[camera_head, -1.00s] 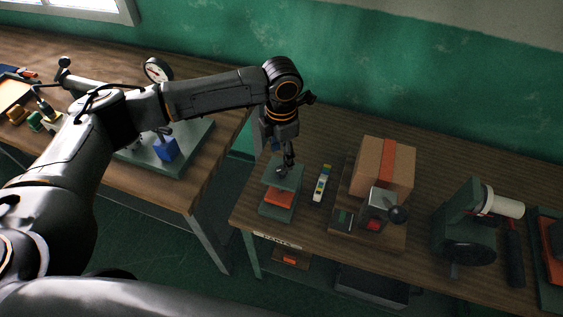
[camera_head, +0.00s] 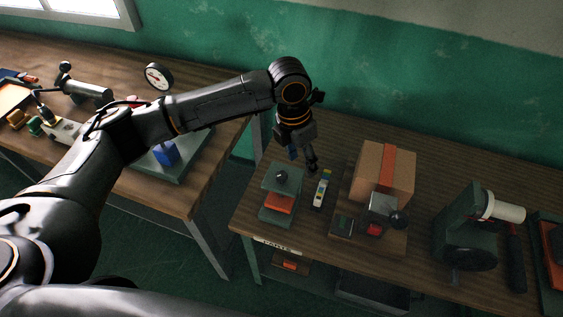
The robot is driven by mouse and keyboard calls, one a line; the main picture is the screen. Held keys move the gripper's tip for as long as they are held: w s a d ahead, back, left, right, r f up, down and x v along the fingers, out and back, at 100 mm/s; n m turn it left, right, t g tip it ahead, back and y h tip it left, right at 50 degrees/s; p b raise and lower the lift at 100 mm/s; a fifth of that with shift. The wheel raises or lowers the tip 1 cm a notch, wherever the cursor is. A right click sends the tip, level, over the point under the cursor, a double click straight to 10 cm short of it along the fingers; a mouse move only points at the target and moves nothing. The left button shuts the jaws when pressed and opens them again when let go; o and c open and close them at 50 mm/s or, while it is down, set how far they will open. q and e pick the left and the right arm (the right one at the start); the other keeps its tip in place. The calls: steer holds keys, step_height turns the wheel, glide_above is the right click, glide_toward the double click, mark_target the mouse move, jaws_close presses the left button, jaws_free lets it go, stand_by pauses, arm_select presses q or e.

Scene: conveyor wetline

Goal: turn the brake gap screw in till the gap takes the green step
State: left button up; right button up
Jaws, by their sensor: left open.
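The green brake block (camera_head: 270,191) stands at the left front of the right bench, with an orange pad (camera_head: 279,203) between its plates. The dark round head of the gap screw (camera_head: 281,176) sits on its top plate and is uncovered. A slim gauge with coloured steps (camera_head: 321,189) lies on the bench just right of the block. My left gripper (camera_head: 303,160) is open and empty, pointing down behind and between the block and the gauge. One finger shows close to the gauge's far end; I cannot tell whether it touches. The gap's width is too small to judge. My right gripper is not in view.
A cardboard box (camera_head: 369,174) with an orange band and a small device with a black knob (camera_head: 398,219) stand right of the gauge. A green machine (camera_head: 458,229) is farther right. A floor gap separates this bench from the left bench (camera_head: 120,192).

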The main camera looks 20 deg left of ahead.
arm_select(q)
steer(key=s+d+f+n+t+h, duration=0.1)
steer(key=s+d+f+n+h, duration=0.25)
steer(key=d+n, duration=0.4)
steer(key=s+d+f+n+t+h, duration=0.1)
steer(key=s+d+f+n+h, duration=0.2)
steer(key=d+n, duration=0.4)
steer(key=n+t+y+b, duration=0.4)
steer(key=n+t+y, duration=0.9)
steer(key=n, duration=1.7)
glide_toward(280, 182)
steer(key=w+a+t+h+p, duration=0.1)
steer(key=w, duration=0.2)
steer(key=w+a+f+h+p, duration=0.1)
steer(key=w, duration=0.3)
steer(key=w+a+t+h, duration=0.1)
steer(key=w, duration=0.3)
steer(key=shift+w+f+m+t+h+p, duration=0.2)
steer(key=shift+f+m+t+h+p, duration=0.1)
steer(key=shift+p, duration=0.1)
